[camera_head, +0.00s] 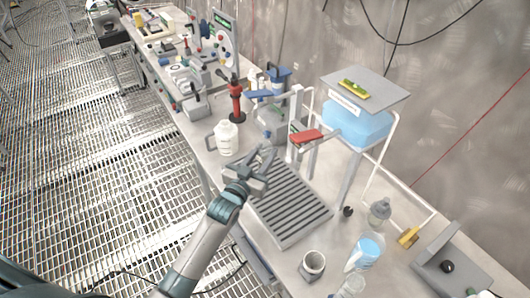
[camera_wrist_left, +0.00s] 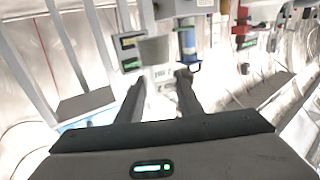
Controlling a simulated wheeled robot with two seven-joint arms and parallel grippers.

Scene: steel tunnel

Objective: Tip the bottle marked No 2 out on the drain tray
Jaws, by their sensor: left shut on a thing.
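My left gripper (camera_head: 264,168) is over the far end of the grey ribbed drain tray (camera_head: 290,238). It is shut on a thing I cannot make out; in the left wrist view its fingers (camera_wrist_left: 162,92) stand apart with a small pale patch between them. A white bottle (camera_head: 226,138) with a handle stands upright on the bench, left of the gripper. A clear bottle (camera_head: 380,212), and a bottle with blue liquid (camera_head: 365,252), stand right of the tray. I cannot read a No 2 on any bottle. My right gripper is not in view.
A grey cup (camera_head: 313,265) stands near the tray's front corner. A stand with a blue tank (camera_head: 356,124) rises behind the tray, beside an upright post with a red lever (camera_head: 306,136). A red pump-like fitting (camera_head: 236,98) and other gear crowd the bench's far part.

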